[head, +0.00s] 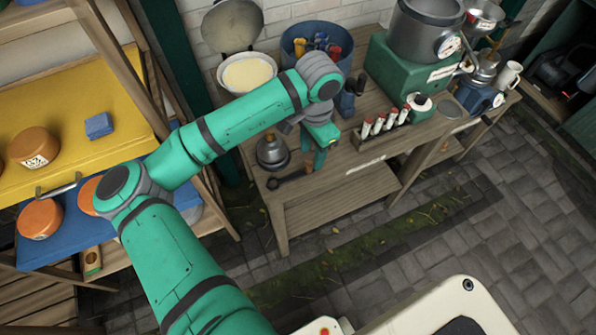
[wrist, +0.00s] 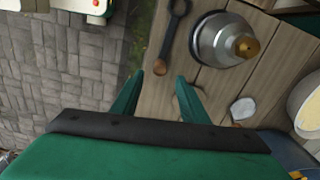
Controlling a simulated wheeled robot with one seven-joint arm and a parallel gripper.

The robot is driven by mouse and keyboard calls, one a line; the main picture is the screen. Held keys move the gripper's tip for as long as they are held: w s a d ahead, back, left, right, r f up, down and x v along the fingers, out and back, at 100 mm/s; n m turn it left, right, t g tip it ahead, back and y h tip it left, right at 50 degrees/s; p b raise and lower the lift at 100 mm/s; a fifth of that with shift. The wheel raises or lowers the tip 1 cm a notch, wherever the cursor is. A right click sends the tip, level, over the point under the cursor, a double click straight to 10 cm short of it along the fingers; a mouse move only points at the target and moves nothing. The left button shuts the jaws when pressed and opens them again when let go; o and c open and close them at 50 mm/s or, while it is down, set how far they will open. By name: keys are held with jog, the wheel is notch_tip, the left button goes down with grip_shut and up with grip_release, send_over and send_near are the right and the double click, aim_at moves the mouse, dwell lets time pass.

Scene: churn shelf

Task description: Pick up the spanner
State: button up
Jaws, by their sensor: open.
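The dark spanner (head: 290,178) lies on the wooden bench near its front left corner in the head view. It also shows in the wrist view (wrist: 171,38), lying lengthwise, with its ring end at the top. My gripper (wrist: 160,78) is open and empty in the wrist view. Its fingertips are either side of the line of the spanner, just short of its near end. In the head view my gripper (head: 318,160) hangs over the bench by the right end of the spanner. I cannot tell its exact height above the bench.
A metal pot with a wooden knob (wrist: 225,38) stands close beside the spanner. A pale bowl (head: 247,72), a blue tub of tools (head: 316,30) and a rack of red-topped tubes (head: 385,125) are on the bench. Open paving (head: 480,220) lies in front.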

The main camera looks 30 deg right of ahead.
aim_at(309, 163)
jog(key=f, duration=0.2)
jog(key=a+f, duration=0.1)
jog(key=f, duration=0.1)
jog(key=shift+f, duration=0.7)
jog(key=shift+s+d, duration=0.1)
jog(key=shift+d, duration=0.05)
grip_shut()
